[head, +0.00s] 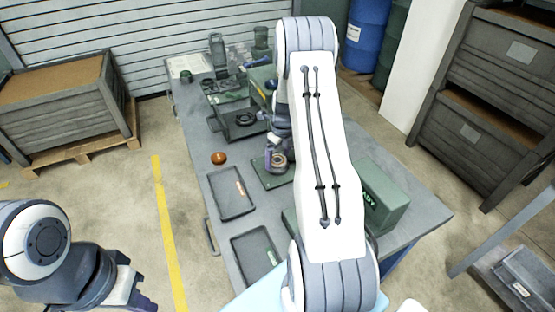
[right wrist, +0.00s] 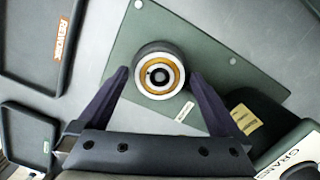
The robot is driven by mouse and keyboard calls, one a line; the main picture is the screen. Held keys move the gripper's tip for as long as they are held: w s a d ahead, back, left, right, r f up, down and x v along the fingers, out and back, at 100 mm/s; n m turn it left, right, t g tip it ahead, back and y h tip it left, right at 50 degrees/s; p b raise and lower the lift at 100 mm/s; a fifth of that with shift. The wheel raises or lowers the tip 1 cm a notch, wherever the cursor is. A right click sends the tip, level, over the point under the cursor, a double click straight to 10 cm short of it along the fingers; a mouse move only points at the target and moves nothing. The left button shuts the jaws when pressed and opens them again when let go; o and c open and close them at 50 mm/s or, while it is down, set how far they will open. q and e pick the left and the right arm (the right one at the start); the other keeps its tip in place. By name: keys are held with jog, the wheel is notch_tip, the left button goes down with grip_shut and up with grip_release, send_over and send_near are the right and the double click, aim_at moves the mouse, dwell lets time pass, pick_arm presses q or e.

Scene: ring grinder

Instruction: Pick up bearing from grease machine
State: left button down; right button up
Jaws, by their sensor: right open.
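The bearing (right wrist: 158,75) is a round part with a pale metal outer ring, an orange-gold band and a dark centre. It sits on a dark round seat on the green plate of the grease machine (right wrist: 118,62). My right gripper (right wrist: 159,76) is open, with its two dark fingers on either side of the bearing. Whether the fingers touch it I cannot tell. In the head view, the bearing (head: 279,159) shows beside my right gripper, partly hidden by my arm. My left gripper (head: 142,299) is low at the left, away from the table, partly cut off by the frame.
A tray with a red label (head: 232,212) and a tray with a green label (head: 237,243) lie at the table's left side. An orange-brown round object (head: 218,158) lies near them. A green box (head: 385,205) stands at right. A dark fixture (head: 216,124) stands further back.

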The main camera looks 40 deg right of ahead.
jog(key=c, duration=1.5)
